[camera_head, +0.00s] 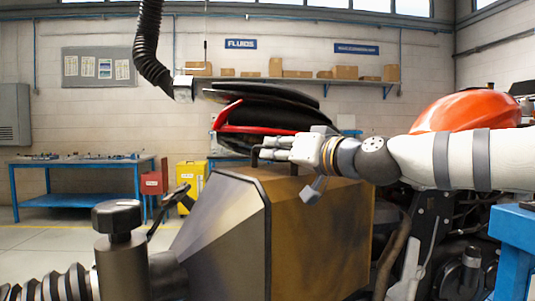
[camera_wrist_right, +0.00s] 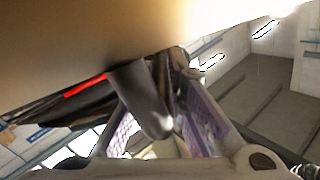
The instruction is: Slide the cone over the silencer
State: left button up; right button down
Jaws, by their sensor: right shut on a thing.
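The cone (camera_head: 320,235) is a large brown and grey metal hood, tapering at the left towards a black corrugated hose. My right gripper (camera_head: 273,155) is at its top edge, shut on a dark handle (camera_head: 256,157). In the right wrist view a dark grey bar (camera_wrist_right: 142,95) lies between the two fingers (camera_wrist_right: 160,130), and the cone's tan wall (camera_wrist_right: 70,50) fills the upper part. I cannot make out the silencer for certain; the cone hides much of the motorcycle's near side. My left gripper is not in view.
The motorcycle with an orange tank (camera_head: 465,111) stands at the right. A dark knobbed post (camera_head: 122,255) and the corrugated hose (camera_head: 55,288) are at the lower left.

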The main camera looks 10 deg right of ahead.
jog(key=shift+w+d+r, duration=0.15)
jog(key=shift+d, duration=0.15)
jog(key=c, duration=1.9)
grip_release()
jog(key=o, duration=0.3)
jog(key=shift+d, duration=0.1)
jog(key=shift+a, duration=0.2)
jog(key=v, duration=1.2)
